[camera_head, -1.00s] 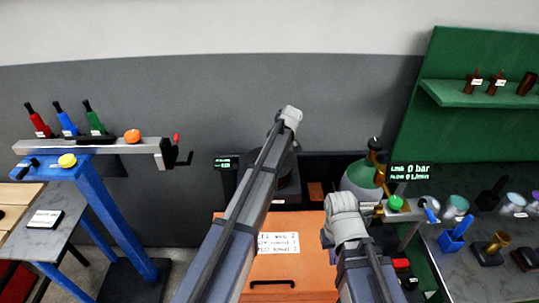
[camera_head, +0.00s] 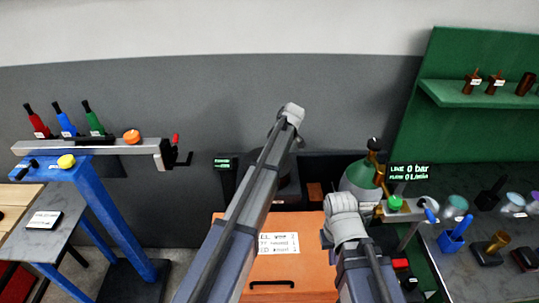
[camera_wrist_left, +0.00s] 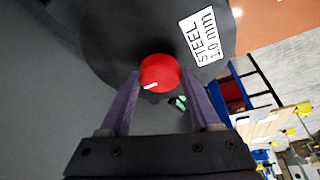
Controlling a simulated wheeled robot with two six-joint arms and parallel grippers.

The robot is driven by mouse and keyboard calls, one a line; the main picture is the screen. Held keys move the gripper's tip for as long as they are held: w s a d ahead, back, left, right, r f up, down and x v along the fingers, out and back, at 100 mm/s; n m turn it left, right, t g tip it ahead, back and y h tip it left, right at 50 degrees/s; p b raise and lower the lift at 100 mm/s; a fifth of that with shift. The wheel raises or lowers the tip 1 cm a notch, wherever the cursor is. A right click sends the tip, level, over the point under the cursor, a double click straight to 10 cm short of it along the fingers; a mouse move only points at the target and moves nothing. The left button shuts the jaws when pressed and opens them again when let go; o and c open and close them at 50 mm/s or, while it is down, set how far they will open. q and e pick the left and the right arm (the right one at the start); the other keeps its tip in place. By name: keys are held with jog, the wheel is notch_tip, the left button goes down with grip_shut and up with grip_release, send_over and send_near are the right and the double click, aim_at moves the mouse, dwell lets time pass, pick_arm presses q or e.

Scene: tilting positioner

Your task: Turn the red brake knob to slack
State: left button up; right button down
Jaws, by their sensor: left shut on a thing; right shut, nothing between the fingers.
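The red brake knob (camera_wrist_left: 158,73) is in the left wrist view, in front of a dark round plate (camera_wrist_left: 110,45) with a "STEEL 10 mm" label (camera_wrist_left: 201,37). A white mark on the knob points to the lower left. My left gripper (camera_wrist_left: 161,77) is shut on the knob, one finger on each side. In the head view my left arm (camera_head: 240,215) covers much of the dark positioner (camera_head: 288,185), and the knob and left gripper are hidden. My right gripper (camera_head: 326,239) is shut and empty, mostly hidden beside my right arm over the orange cabinet.
The orange cabinet (camera_head: 290,268) carries a printed card (camera_head: 279,243). A small display (camera_head: 222,163) stands left of the positioner. A green gas cylinder (camera_head: 358,180) and valve gear stand right.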

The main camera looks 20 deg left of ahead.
pick_arm(q)
jog(key=o, duration=1.4)
jog(key=shift+r, duration=0.1)
jog(key=p+v, duration=0.7)
jog(key=shift+d+r, duration=0.1)
jog(key=shift+r, duration=0.2)
